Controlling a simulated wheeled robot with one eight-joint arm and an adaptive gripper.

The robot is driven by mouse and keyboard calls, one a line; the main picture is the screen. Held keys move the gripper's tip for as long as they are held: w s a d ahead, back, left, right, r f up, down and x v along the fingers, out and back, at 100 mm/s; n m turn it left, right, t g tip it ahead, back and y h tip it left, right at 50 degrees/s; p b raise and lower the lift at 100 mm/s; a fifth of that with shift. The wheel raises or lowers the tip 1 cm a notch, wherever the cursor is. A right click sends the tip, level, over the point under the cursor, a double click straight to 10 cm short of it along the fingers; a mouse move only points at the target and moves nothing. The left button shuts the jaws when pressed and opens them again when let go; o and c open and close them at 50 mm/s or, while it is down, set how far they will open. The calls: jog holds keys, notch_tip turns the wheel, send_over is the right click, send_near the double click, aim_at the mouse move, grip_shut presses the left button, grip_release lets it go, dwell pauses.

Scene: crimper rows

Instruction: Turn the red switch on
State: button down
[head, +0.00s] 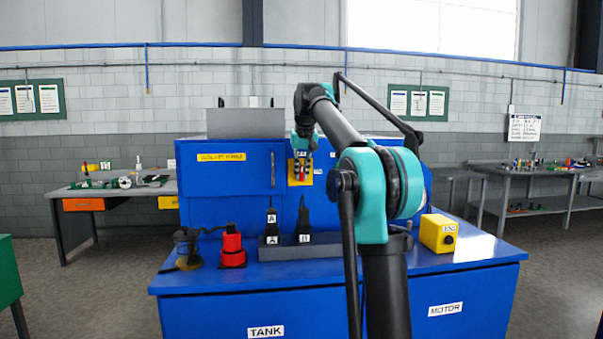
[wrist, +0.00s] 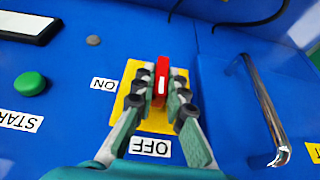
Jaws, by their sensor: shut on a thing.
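The red switch (wrist: 162,78) is a narrow red lever on a yellow plate (wrist: 132,72), set in a blue panel. In the wrist view an upside-down ON label (wrist: 103,85) is left of the plate and an upside-down OFF label (wrist: 150,147) is at its lower edge. My gripper (wrist: 162,92) is shut on the red lever, one finger on each side. The fingers hide part of the plate and the lever's base. In the head view my gripper (head: 302,158) is at the yellow plate (head: 293,182) on the blue cabinet's front.
In the wrist view a green button (wrist: 30,84) is left of the switch and a metal handle (wrist: 268,110) is to the right. On the blue bench (head: 330,278) below stand a red device (head: 232,250), black units in a grey holder (head: 330,250) and a yellow box (head: 438,233).

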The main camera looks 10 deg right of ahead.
jog(key=shift+d+y, duration=0.1)
jog(key=shift+y, duration=0.3)
jog(key=m+y, duration=0.1)
jog(key=y, duration=0.2)
jog(key=shift+d, duration=0.2)
jog(key=m+y, duration=0.1)
jog(key=y, duration=0.3)
jog(key=m+t+y, duration=0.1)
jog(key=y, duration=0.3)
jog(key=f+m+t+y, duration=0.1)
jog(key=y, duration=0.3)
jog(key=shift+d+y, duration=0.15)
jog(key=shift+y, duration=0.25)
jog(key=shift+r+m, duration=0.1)
jog(key=shift+m, duration=0.2)
jog(key=c, duration=1.6)
grip_release()
jog(key=shift+o, duration=0.2)
